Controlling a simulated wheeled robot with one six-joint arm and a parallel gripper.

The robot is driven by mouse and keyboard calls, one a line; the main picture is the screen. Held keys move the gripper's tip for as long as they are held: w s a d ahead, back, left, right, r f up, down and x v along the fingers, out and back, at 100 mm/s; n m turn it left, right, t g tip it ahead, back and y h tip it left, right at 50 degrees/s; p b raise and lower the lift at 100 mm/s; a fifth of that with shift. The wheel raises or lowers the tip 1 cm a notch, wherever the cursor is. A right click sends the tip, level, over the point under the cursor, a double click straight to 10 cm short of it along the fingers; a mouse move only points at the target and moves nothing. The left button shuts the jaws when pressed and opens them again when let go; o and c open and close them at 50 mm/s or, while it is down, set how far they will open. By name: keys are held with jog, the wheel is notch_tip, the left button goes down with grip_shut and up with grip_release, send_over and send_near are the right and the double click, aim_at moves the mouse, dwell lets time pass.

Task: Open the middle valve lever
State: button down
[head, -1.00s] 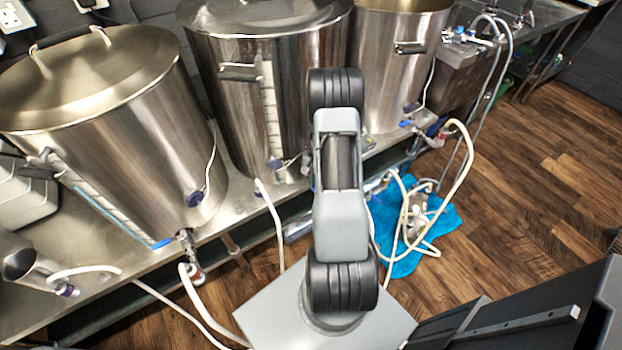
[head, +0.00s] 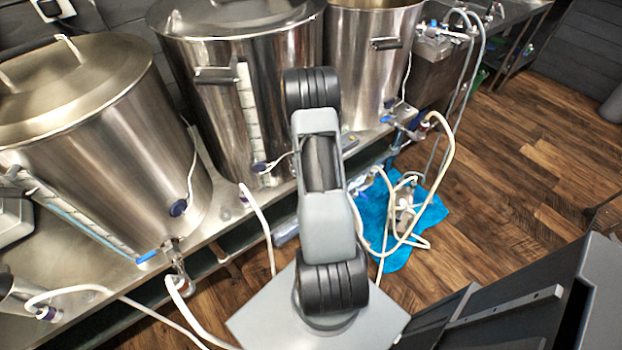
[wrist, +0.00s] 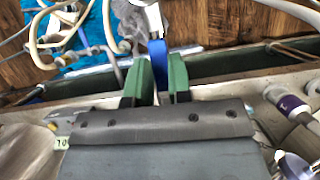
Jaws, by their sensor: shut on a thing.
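The middle valve lever shows in the wrist view as a blue handle (wrist: 157,55) between the two green fingers of my gripper (wrist: 159,75). My gripper is shut on it. A shiny metal valve part (wrist: 148,18) shows just beyond the blue handle. In the head view my arm hides the lever and my gripper, in front of the middle steel kettle (head: 230,50).
The left kettle (head: 90,130) has a blue lever (head: 147,257) on its valve; the right kettle (head: 365,70) has one (head: 385,118) too. White hoses (head: 255,215) hang near the steel bench edge. A blue towel (head: 425,220) lies on the wood floor.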

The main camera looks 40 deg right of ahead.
jog(key=shift+d+n, duration=0.2)
jog(key=shift+n, duration=0.1)
dwell(0.4)
jog(key=c, duration=1)
grip_release()
jog(key=shift+c, duration=0.2)
jog(key=shift+r, duration=0.45)
notch_tip(320, 180, up, 3)
jog(key=shift+s+a, duration=0.15)
jog(key=s+a+r+p, duration=0.1)
jog(key=s+a+r, duration=0.7)
jog(key=s, duration=0.3)
jog(key=shift+r, duration=0.55)
jog(key=shift+a, duration=0.1)
